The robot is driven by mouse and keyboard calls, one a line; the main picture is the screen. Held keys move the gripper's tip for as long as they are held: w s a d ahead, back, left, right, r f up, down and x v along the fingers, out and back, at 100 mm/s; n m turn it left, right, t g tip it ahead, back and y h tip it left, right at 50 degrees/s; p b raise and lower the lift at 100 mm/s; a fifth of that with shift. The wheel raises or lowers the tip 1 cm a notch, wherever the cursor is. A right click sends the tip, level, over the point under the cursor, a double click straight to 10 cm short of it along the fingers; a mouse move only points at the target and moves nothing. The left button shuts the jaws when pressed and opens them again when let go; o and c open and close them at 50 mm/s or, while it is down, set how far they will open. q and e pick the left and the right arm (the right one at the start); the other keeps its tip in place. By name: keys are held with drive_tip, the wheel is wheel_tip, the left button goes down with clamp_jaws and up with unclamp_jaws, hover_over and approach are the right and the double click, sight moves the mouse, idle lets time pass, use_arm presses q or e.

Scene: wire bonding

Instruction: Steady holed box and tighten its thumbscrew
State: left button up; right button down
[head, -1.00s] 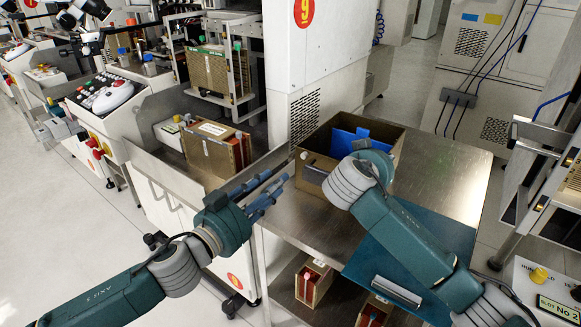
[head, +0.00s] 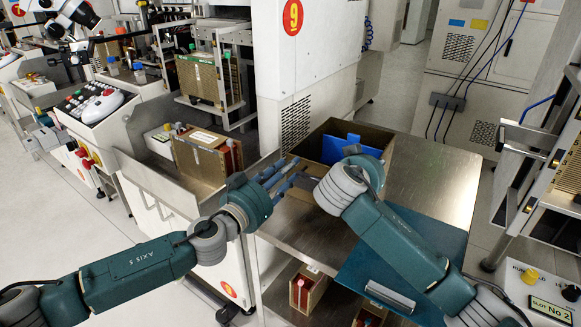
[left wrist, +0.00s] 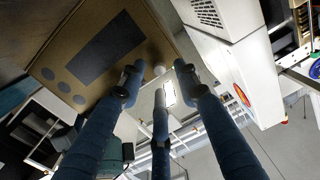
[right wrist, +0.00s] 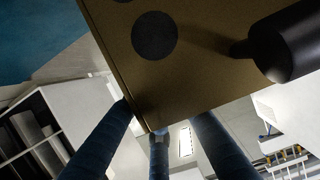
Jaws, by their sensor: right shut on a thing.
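The holed box (head: 317,147), an open brown carton with blue inside, stands on the steel table. Its wall with a dark rectangular opening and round holes fills the upper left of the left wrist view (left wrist: 72,75). A small pale knob, apparently the thumbscrew (left wrist: 158,69), shows at its edge there. My left gripper (head: 291,171) is open, its fingers spread around the knob at the box's left corner; contact is unclear. My right gripper (right wrist: 160,128) is shut on the box's edge; its fingertips are partly hidden by the box wall (right wrist: 175,70).
Another brown box with red parts (head: 200,153) stands on the machine ledge to the left. The steel table (head: 440,180) is bare to the right of the holed box. A blue mat (head: 450,240) lies at its front. Smaller boxes (head: 308,288) sit on the shelf below.

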use_arm(q)
drive_tip(key=shift+x, duration=1.1)
clamp_jaws()
drive_tip(key=shift+f, duration=0.1)
drive_tip(key=shift+m, duration=2.4)
unclamp_jaws()
